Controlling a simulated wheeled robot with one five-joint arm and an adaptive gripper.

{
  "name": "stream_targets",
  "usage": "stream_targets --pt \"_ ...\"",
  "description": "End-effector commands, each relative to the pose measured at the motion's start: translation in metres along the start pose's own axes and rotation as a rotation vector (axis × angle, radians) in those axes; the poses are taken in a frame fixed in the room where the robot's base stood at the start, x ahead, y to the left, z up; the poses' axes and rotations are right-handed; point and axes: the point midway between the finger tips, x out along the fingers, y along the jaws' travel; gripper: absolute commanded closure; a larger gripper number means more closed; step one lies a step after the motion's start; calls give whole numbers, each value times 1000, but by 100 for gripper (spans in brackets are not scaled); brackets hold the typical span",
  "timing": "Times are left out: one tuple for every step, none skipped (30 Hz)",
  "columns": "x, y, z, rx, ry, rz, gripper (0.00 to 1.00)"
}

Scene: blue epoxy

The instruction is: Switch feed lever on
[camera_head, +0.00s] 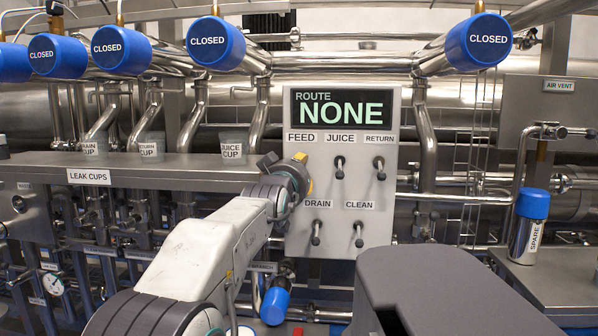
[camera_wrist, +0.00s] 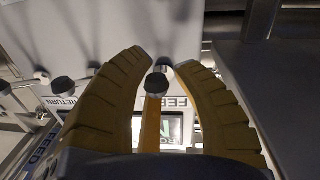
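The grey route panel (camera_head: 376,205) stands ahead, its green display (camera_head: 343,109) reading ROUTE NONE. Below it is the FEED label (camera_head: 302,137). In the head view, my gripper (camera_head: 303,172) covers the place under that label and hides the feed lever. In the wrist view, my yellow-padded gripper fingers (camera_wrist: 165,60) are apart, one on each side of a dark-knobbed lever (camera_wrist: 157,83). A FEED label (camera_wrist: 178,102) shows beside it, upside down. I cannot tell whether either finger touches the lever.
The juice lever (camera_head: 339,167) and return lever (camera_head: 380,168) stand right of my gripper. The drain lever (camera_head: 316,232) and clean lever (camera_head: 358,234) sit below. A shelf with leak cups (camera_head: 231,148) lies left. Blue CLOSED caps (camera_head: 215,43) line the pipes above.

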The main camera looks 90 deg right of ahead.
Motion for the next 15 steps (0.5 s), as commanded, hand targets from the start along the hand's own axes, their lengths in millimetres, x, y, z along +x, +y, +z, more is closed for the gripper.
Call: stream_targets --pt "0 0 0 0 0 0 79" --pt "0 0 0 0 0 0 82" --pt "0 0 0 0 0 0 85" --pt "0 0 0 0 0 0 88" --pt "0 0 0 0 0 0 91" --pt "0 0 0 0 0 0 94" --pt "0 0 0 0 0 0 97" --pt "0 0 0 0 0 0 100" --pt "0 0 0 0 0 0 100" --pt "0 0 0 0 0 -1 100" --pt "0 0 0 0 0 -1 100" --pt "0 -1 0 0 -1 -1 100" --pt "0 -1 0 0 -1 -1 100" --pt "0 -1 0 0 -1 -2 100" --pt "0 -1 0 0 -2 -2 100"
